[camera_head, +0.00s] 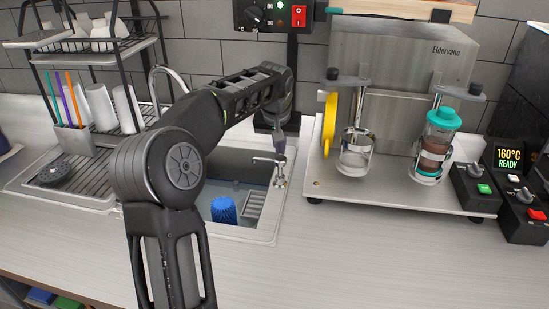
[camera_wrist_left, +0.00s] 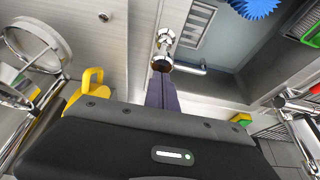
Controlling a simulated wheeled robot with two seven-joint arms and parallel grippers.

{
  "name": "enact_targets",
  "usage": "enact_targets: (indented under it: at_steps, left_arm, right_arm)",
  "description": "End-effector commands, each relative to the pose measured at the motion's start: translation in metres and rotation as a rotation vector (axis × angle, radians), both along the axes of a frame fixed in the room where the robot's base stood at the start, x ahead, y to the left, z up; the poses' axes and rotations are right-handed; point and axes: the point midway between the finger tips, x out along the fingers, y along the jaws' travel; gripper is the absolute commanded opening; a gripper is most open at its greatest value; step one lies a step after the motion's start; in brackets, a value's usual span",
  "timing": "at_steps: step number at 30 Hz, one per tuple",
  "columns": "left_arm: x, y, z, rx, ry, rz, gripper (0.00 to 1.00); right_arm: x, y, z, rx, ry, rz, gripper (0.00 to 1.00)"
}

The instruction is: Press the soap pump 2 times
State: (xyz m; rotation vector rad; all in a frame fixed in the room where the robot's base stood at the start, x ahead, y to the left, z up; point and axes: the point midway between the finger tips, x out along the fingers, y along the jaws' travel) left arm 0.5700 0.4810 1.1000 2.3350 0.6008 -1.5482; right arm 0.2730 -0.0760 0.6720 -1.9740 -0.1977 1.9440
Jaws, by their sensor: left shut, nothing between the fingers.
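The soap pump (camera_head: 280,179) is a chrome dispenser with a side spout, upright at the right rim of the sink. In the left wrist view the soap pump (camera_wrist_left: 165,40) shows just beyond the fingertips, its spout pointing right. My left gripper (camera_head: 279,150) points down directly over the pump head, its fingers together and empty. In the wrist view the closed fingers of my left gripper (camera_wrist_left: 162,80) overlap the near edge of the pump head. I cannot tell whether they touch it. My right gripper is not in view.
The sink (camera_head: 232,178) holds a blue scrubber (camera_head: 224,209). A steel cup sealer (camera_head: 400,80) with a glass holder (camera_head: 356,152) and a teal-lidded cup (camera_head: 438,140) stands right of the pump. A dish rack (camera_head: 95,55) is at the left. The front counter (camera_head: 350,255) is clear.

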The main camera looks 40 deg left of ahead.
Motion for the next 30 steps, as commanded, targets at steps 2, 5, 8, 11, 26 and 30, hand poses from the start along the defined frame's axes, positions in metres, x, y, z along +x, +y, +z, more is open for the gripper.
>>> enact_targets:
  at_steps: [2, 5, 8, 11, 26, 30]
  left_arm:
    - [0.0, 0.0, 0.0, 0.0, 0.0, 0.0, 0.0]
    - [0.0, 0.0, -0.002, 0.0, 0.0, 0.0, 0.0]
    - [0.0, 0.0, -0.005, 0.0, 0.0, 0.0, 0.0]
    - [0.0, 0.0, -0.009, 0.0, 0.0, 0.0, 0.0]
    - [0.0, -0.001, -0.03, -0.001, 0.003, -0.001, 0.0]
    - [0.0, -0.001, -0.036, -0.002, 0.004, -0.001, 0.0]
  right_arm:
    - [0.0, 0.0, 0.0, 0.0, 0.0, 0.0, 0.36]
    - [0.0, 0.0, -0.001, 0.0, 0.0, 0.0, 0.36]
    - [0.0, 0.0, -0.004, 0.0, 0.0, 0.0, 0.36]
    - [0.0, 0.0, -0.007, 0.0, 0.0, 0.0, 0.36]
    - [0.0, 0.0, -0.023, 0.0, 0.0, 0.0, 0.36]
    - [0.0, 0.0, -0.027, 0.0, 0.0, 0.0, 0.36]
